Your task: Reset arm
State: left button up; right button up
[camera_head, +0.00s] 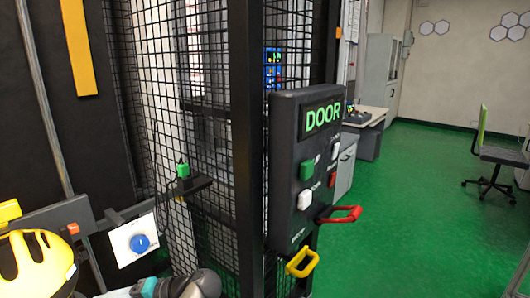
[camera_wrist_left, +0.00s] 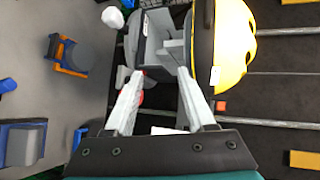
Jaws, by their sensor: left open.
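My left gripper (camera_wrist_left: 160,76) shows in the left wrist view with its two pale fingers spread apart and nothing clearly held. Beyond its fingertips is a grey bracket-like structure (camera_wrist_left: 172,47). A yellow rounded shell with dark parts (camera_wrist_left: 235,45) is just right of that structure. The yellow shell also shows at the lower left of the head view (camera_head: 42,262). Part of my arm (camera_head: 180,287), grey with a teal band, shows at the bottom of the head view; no fingertips show there. My right gripper is not in view.
A black mesh cage (camera_head: 247,150) stands in the middle, bearing a DOOR panel (camera_head: 306,165) with red (camera_head: 340,214) and yellow (camera_head: 302,262) handles. A white plate with a blue button (camera_head: 140,243) is near my arm. Green floor (camera_head: 420,215) is open at right, before a chair (camera_head: 492,155).

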pick_arm(q)
jog(key=s+d+f+m+t+h, duration=0.1)
jog(key=s+d+f+h, duration=0.25)
jog(key=s+f, duration=0.25)
jog(key=s+d+f+t+h, duration=0.1)
jog(key=s+d+f+h, duration=0.2)
jog(key=s+f+h, duration=0.25)
jog(key=s+d+r+t+h, duration=0.1)
jog(key=s+d+r+h, duration=0.15)
jog(key=s+d, duration=0.3)
jog(key=s+d+r+t+h, duration=0.1)
jog(key=s+d+r+h, duration=0.1)
jog(key=s+d+h, duration=0.3)
notch_tip(320, 180, down, 23)
jog(key=s+a+m+g+y, duration=0.1)
jog(key=s+y, duration=0.1)
jog(key=s, duration=0.1)
jog(key=s+a+f+g, duration=0.1)
jog(key=s+a+f, duration=0.2)
jog(key=s+f, duration=1)
jog(key=shift+s+f, duration=0.2)
jog(key=shift+s, duration=0.95)
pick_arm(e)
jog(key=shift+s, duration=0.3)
